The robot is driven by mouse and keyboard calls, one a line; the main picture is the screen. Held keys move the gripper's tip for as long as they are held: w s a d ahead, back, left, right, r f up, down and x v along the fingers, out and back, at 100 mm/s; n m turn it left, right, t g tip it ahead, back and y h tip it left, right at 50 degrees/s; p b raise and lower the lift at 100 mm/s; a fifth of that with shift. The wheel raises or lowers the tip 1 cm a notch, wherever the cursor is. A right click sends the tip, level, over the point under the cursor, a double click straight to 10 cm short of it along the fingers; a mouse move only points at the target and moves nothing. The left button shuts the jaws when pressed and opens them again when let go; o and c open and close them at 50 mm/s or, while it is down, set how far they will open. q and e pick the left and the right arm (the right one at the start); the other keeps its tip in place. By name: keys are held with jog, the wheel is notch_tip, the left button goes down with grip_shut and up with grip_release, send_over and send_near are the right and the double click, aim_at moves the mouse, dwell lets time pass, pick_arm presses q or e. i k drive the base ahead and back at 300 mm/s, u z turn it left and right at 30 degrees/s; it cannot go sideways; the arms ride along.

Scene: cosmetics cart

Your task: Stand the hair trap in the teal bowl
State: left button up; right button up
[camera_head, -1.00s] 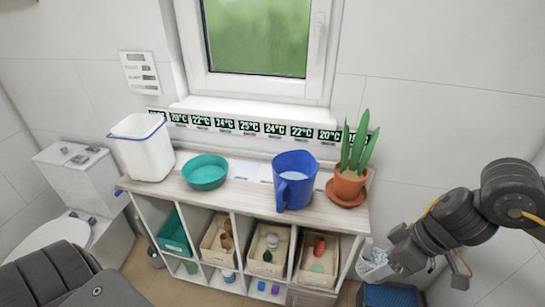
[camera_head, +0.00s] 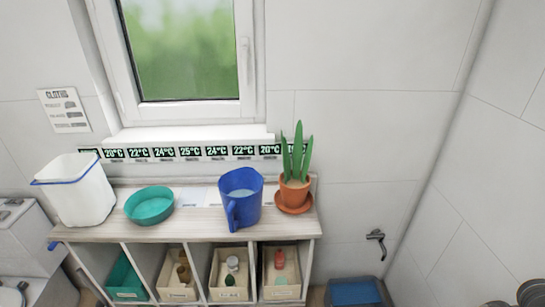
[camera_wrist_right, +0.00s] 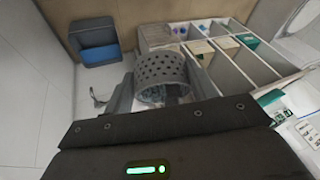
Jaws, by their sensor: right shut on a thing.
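The teal bowl (camera_head: 150,206) stands on top of the cart, between the white bin and the blue jug. It looks empty. In the right wrist view, the hair trap (camera_wrist_right: 160,72), a grey cylinder with rows of holes, sits between the fingers of my right gripper (camera_wrist_right: 163,92). The gripper is shut on it, and the trap hangs clear of the cart. The teal bowl cannot be made out in the wrist view. Neither gripper shows in the head view now.
On the cart top (camera_head: 185,232) stand a white bin (camera_head: 80,192), a blue jug (camera_head: 240,200) and a potted plant (camera_head: 294,185). Trays (camera_head: 228,280) fill the compartments below. A blue box (camera_head: 355,292) is on the floor to the right.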

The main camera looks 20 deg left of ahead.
aim_at(152, 210)
jog(key=z, duration=0.05)
jog(key=k, duration=0.4)
jog(key=z, duration=2.6)
jog(key=k, duration=2.95)
jog(key=u, duration=2.6)
